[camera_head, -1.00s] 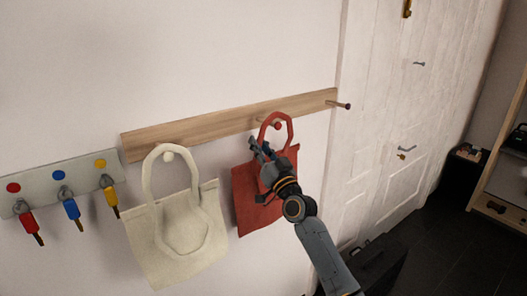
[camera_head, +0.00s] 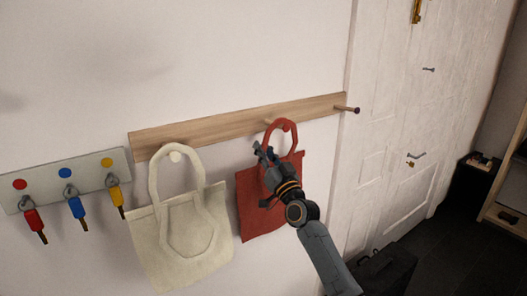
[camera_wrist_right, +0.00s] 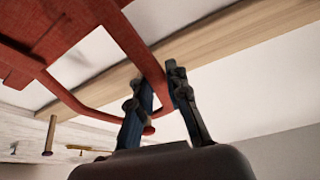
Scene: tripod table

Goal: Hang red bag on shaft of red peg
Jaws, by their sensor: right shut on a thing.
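The red bag (camera_head: 262,205) hangs upright in front of the wall, below the wooden rail (camera_head: 215,128). Its handle loop (camera_head: 293,137) surrounds the tip of the red peg (camera_head: 285,128) in the head view, with the top of the loop just above the peg. I cannot tell whether the loop rests on the shaft. My right gripper (camera_head: 262,152) is shut on the left side of the handle, low in the loop. The right wrist view shows the red strap (camera_wrist_right: 148,68) between the fingers (camera_wrist_right: 160,95). My left gripper is out of view.
A cream bag (camera_head: 180,245) hangs from a white peg (camera_head: 176,156) to the left. A key board (camera_head: 65,180) with red, blue and yellow keys is further left. A dark peg (camera_head: 354,110) sticks out at the rail's right end, near the white door (camera_head: 410,150).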

